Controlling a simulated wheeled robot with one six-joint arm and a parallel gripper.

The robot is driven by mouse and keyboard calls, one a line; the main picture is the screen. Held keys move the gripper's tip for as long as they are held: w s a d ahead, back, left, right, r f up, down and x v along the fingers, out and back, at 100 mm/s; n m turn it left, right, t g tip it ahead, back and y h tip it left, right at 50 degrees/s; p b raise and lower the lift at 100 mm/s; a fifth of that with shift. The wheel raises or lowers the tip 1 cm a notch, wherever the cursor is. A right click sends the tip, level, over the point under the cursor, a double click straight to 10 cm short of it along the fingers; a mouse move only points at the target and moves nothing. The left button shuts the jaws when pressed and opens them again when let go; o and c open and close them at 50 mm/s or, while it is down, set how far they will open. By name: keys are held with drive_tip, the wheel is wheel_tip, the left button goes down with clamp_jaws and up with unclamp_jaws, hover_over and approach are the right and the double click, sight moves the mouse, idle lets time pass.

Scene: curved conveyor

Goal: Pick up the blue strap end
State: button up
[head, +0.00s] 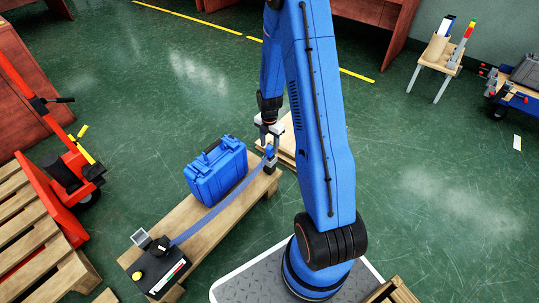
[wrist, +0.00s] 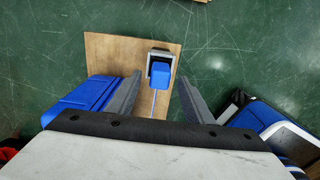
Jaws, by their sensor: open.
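The blue strap end (wrist: 160,77) is a small blue block in a grey square holder (wrist: 151,57) near the end of a wooden bench (wrist: 105,50). In the head view the strap end (head: 269,151) shows just below my gripper (head: 269,134). The blue strap (head: 222,205) runs from it to a black device (head: 158,268) at the bench's other end. In the wrist view my gripper (wrist: 160,83) is open, with one finger on each side of the strap end and gaps between. I cannot tell the exact height of the fingertips.
A blue case (head: 216,172) stands on the bench beside the strap; it also shows left of the fingers in the wrist view (wrist: 78,100). A red pallet jack (head: 65,170) and wooden pallet (head: 35,225) are at the left. The floor to the right is mostly clear.

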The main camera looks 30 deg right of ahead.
sight(269, 155)
drive_tip(key=shift+f, duration=1.25)
clamp_jaws()
